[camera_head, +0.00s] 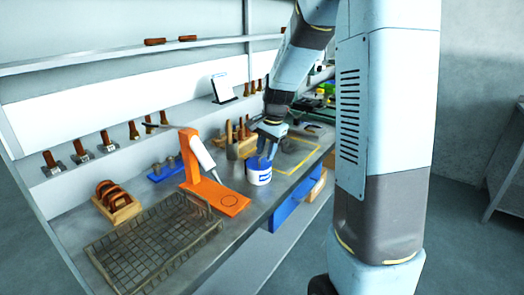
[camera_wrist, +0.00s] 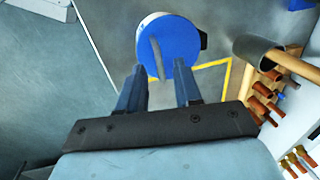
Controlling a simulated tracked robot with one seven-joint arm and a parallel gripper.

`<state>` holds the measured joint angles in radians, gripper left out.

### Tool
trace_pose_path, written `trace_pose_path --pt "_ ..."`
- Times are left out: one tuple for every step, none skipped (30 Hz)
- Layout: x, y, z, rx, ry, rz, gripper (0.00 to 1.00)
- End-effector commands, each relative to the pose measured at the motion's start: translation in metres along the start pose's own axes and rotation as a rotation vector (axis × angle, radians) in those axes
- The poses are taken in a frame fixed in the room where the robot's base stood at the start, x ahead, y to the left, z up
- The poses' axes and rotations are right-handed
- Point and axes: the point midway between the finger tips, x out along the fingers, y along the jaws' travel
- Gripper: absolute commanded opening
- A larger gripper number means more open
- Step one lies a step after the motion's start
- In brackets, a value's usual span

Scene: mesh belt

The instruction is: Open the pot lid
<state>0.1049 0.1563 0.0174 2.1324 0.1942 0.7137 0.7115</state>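A white pot (camera_head: 259,174) with a blue lid stands on the grey bench in the head view, right of the orange stand. In the wrist view the round blue lid (camera_wrist: 168,47) is seen from above, with a thin grey upright handle (camera_wrist: 157,59) across its middle. The lid sits on the pot. My gripper (camera_head: 266,153) is just above the pot, pointing down. In the wrist view my gripper (camera_wrist: 160,75) has its two blue fingers apart, at the lid's near edge, with the handle's near end between or just beyond the tips. Whether they touch it is unclear.
An orange stand (camera_head: 228,201) holding a white tube is left of the pot. A wire mesh basket (camera_head: 150,240) lies at the bench's front left. A wooden tool rack (camera_head: 243,133) and a hammer (camera_wrist: 262,48) are close beside the pot. Yellow tape marks bench space to the right.

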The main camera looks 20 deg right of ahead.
Motion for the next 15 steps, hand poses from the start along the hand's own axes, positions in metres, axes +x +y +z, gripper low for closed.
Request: trace_pose_path --pt "0.0006 0.0 0.0 0.0 0.0 0.0 0.34" --pt "0.0007 0.0 0.0001 0.0 0.0 0.0 0.34" --pt "0.0007 0.0 0.0001 0.0 0.0 0.0 0.34" --pt "0.0006 -0.0001 0.0001 0.0 0.0 0.0 0.34" --pt "0.0006 -0.0001 0.0002 0.0 0.0 0.0 0.34" --pt "0.0005 -0.0001 0.0002 0.0 0.0 0.0 0.34" --pt "0.0005 -0.0001 0.0002 0.0 0.0 0.0 0.34" --pt "0.0004 -0.0001 0.0002 0.0 0.0 0.0 0.32" --pt "0.0004 -0.0001 0.0002 0.0 0.0 0.0 0.28" --pt "0.0004 -0.0002 0.0003 0.0 0.0 0.0 0.25" --pt "0.0004 -0.0002 0.0003 0.0 0.0 0.0 0.22" --pt "0.0004 -0.0002 0.0003 -0.001 0.0 0.0 0.19" --pt "0.0003 -0.0002 0.0003 -0.001 0.0 0.0 0.16" --pt "0.0003 -0.0002 0.0004 -0.001 0.0 0.0 0.13" --pt "0.0003 -0.0003 0.0004 -0.001 0.0 0.0 0.09"
